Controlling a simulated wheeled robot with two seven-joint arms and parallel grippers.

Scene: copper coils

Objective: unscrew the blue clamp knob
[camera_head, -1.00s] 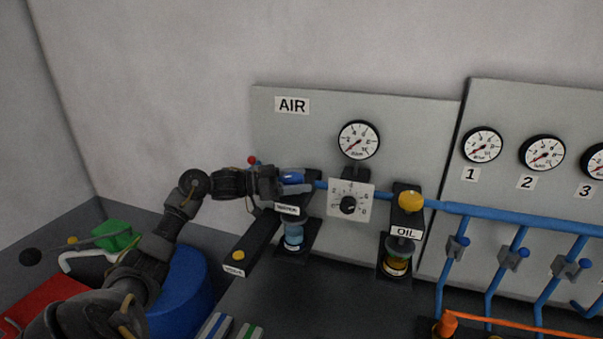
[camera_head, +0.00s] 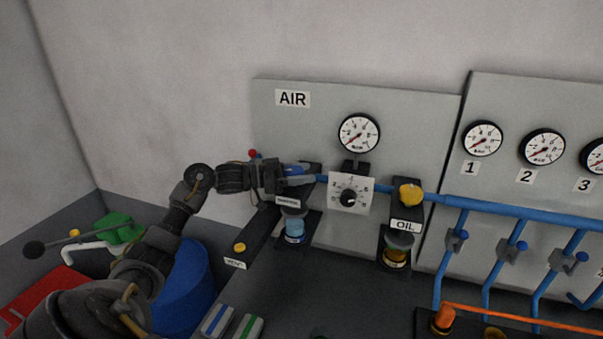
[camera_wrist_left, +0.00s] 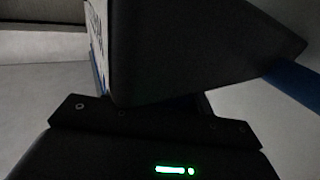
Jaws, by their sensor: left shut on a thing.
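The blue knob (camera_head: 293,168) sits on top of the black unit at the left end of the blue pipe, under the AIR sign. My left gripper (camera_head: 300,179) reaches it from the left and is shut on it; the fingers partly cover it. In the left wrist view a large black block (camera_wrist_left: 200,50) fills the middle and hides the fingertips. The knob cannot be made out there. My right gripper is in neither view.
A clear blue bowl (camera_head: 294,229) hangs below the unit. The dial plate (camera_head: 351,193) and pressure gauge (camera_head: 359,132) are close at right, then the yellow knob (camera_head: 410,193).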

